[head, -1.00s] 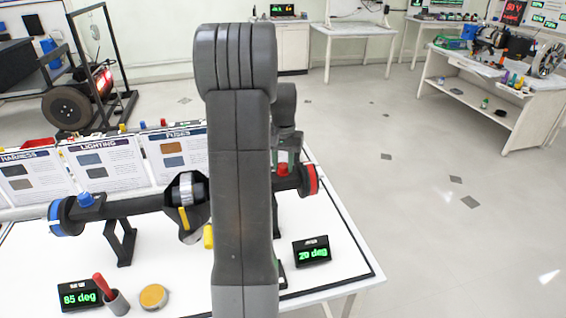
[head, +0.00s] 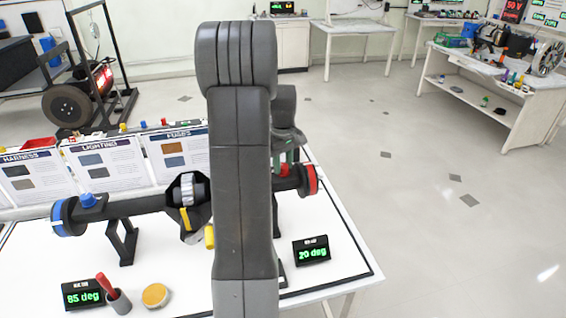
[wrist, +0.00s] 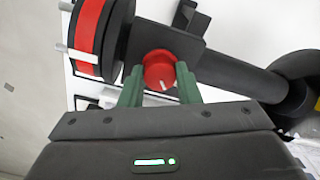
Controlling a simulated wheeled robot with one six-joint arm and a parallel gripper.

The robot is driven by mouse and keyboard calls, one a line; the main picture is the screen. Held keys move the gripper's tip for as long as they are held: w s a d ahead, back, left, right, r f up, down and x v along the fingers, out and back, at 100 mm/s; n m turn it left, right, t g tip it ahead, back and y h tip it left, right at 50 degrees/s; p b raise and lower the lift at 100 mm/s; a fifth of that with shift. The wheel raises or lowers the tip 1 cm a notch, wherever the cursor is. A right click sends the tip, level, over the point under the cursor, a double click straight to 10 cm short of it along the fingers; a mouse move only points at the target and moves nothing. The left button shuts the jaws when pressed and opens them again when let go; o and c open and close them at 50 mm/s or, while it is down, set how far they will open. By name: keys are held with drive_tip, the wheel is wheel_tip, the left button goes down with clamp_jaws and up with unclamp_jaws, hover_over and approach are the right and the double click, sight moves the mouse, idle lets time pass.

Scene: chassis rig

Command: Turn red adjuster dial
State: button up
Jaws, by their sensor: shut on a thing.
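The red adjuster dial (wrist: 158,66) is a round knob with a white mark, on top of the dark axle tube near its red-banded end (wrist: 92,35). My gripper (wrist: 159,78) has its green fingers on either side of the dial and is shut on it. In the head view only a bit of the dial (head: 284,169) shows below my gripper (head: 287,158), and my arm hides much of the axle. The small display (head: 311,251) by the red end reads 20 deg in green.
A blue dial (head: 88,200) sits at the axle's blue-banded end, with a display (head: 84,295) reading 85 deg. Upright panels (head: 107,164) line the back.

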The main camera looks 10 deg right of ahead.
sight(283, 166)
drive_tip(key=shift+n, duration=1.5)
drive_tip(key=o, duration=1)
drive_tip(key=shift+r, duration=0.1)
wheel_tip(283, 166, up, 14)
drive_tip(key=shift+f+b, duration=0.15)
drive_tip(key=shift+b, duration=0.15)
drive_tip(key=shift+f, duration=0.1)
wheel_tip(283, 166, down, 14)
drive_tip(key=shift+r+p, duration=0.1)
drive_tip(key=shift+p, duration=0.3)
